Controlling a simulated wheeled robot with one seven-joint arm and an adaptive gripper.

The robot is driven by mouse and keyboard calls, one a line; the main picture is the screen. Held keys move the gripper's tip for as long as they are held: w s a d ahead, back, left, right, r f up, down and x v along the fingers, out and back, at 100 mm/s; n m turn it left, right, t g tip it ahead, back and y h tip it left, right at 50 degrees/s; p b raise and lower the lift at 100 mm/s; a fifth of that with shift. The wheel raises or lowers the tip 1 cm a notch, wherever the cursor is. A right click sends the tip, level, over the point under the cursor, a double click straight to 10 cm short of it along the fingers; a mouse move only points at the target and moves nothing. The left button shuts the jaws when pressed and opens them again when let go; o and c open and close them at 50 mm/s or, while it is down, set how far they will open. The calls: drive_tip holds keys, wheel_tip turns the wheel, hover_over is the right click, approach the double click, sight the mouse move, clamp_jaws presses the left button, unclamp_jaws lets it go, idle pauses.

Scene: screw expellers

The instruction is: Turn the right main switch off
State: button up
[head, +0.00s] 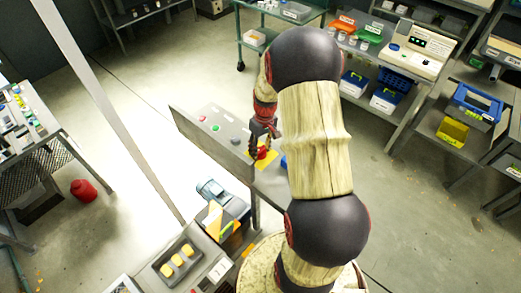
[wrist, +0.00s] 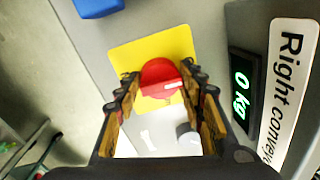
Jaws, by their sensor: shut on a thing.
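The right main switch is a red rotary knob (wrist: 160,72) on a yellow plate (wrist: 125,57), with a white mark on its right side. My gripper (wrist: 160,78) is shut on the red knob, one finger on each side of it. In the head view the red knob (head: 263,153) shows at the end of my gripper (head: 262,145), on a grey control panel (head: 222,150). The fingers hide part of the plate.
Beside the plate are a "0 kg" display (wrist: 242,92), a "Right convey..." label (wrist: 288,85), a grey knob (wrist: 186,138) and a blue item (wrist: 98,6). A blue motor (head: 213,190) stands below the panel.

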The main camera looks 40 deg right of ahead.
sight(263, 148)
drive_tip(key=shift+n, duration=0.4)
drive_tip(key=o, duration=1.2)
drive_tip(key=r, duration=0.8)
drive_tip(key=d+r, duration=0.1)
drive_tip(key=r, duration=0.3)
